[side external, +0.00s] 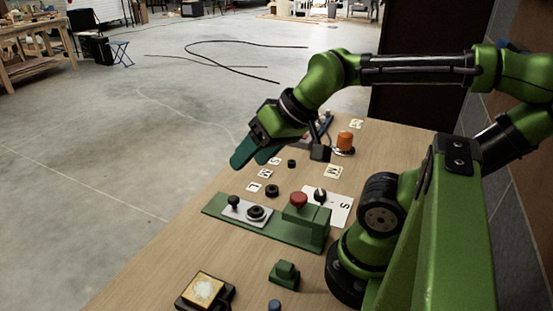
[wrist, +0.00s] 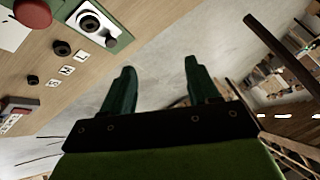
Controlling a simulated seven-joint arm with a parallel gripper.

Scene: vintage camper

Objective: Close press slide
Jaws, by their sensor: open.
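The press is a green base (side external: 218,207) on the wooden table, with a green block (side external: 312,222) at its right end topped by a red knob (side external: 299,198). A pale slide plate (side external: 234,212) lies on the base left of the block, sticking out from it. It carries a black knob and a black ring. In the wrist view the slide plate (wrist: 84,24) and red knob (wrist: 32,12) show at the upper left. My gripper (side external: 250,158) is open and empty, raised above and beyond the press near the table's far edge. Its two fingers (wrist: 159,65) are apart, touching nothing.
Letter tiles (side external: 265,174) and black rings (side external: 272,190) lie behind the press. An orange cylinder (side external: 344,141) stands farther back. A small green block (side external: 285,273) and a black box with a yellowish top (side external: 204,289) sit in front. Open floor lies left of the table.

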